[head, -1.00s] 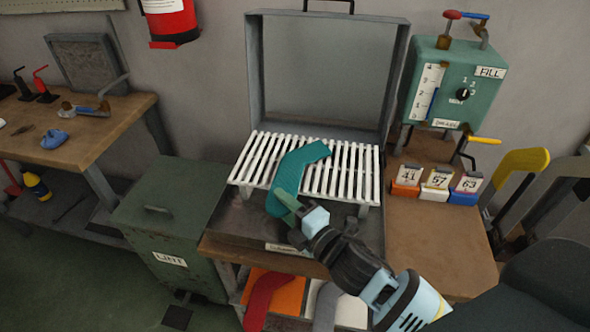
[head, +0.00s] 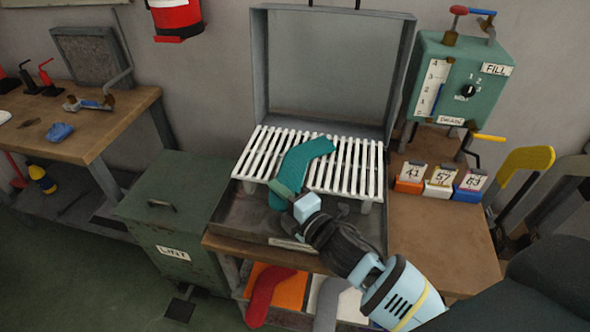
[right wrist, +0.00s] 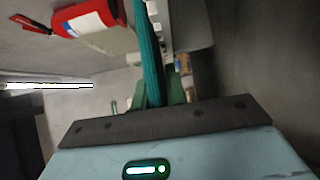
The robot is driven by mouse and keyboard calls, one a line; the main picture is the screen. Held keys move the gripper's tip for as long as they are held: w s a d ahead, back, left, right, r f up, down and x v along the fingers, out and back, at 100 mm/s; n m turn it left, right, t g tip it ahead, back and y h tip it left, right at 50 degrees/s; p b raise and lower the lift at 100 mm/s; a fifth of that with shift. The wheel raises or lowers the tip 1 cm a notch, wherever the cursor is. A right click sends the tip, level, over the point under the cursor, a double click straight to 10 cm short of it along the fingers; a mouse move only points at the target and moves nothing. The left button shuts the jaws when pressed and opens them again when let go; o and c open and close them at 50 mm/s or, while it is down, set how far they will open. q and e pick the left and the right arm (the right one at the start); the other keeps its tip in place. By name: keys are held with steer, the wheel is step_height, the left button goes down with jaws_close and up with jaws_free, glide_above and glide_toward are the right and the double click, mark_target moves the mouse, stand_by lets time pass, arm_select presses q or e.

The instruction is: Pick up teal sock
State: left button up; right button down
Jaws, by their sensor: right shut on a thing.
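The teal sock (head: 304,158) lies across the white slatted rack (head: 348,168) in the open grey case, with its lower end hanging over the rack's front edge. My right gripper (head: 288,192) is at that lower end and is shut on the sock. In the right wrist view the sock (right wrist: 150,50) runs as a narrow teal strip down to between the green fingers (right wrist: 165,94). The fingers hide part of the sock's lower end. My left gripper is not in view.
A red sock (head: 268,290) and a grey sock (head: 327,305) lie on the shelf below. A green lint bin (head: 165,215) stands left of the case. Number tags (head: 440,182) and a green fill box (head: 460,80) are on the right. The raised lid stands behind the rack.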

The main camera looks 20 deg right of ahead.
steer(key=shift+r, duration=0.1)
steer(key=shift+r, duration=0.6)
step_height(320, 180, up, 2)
steer(key=shift+r+p, duration=0.1)
steer(key=shift+p, duration=0.25)
steer(key=s+a+r, duration=0.1)
steer(key=s+a, duration=0.2)
steer(key=s, duration=0.4)
steer(key=s+a, duration=0.3)
steer(key=s, duration=0.5)
steer(key=s+d+m+h, duration=0.1)
steer(key=d+m+h, duration=0.1)
steer(key=d, duration=0.4)
steer(key=s+d+m+t+h, duration=0.1)
steer(key=s+d+h, duration=0.1)
steer(key=d, duration=0.5)
steer(key=shift+f+m+h+b, duration=0.25)
steer(key=shift+m+h+b, duration=0.2)
steer(key=shift+h, duration=0.45)
steer(key=shift+s+d, duration=0.1)
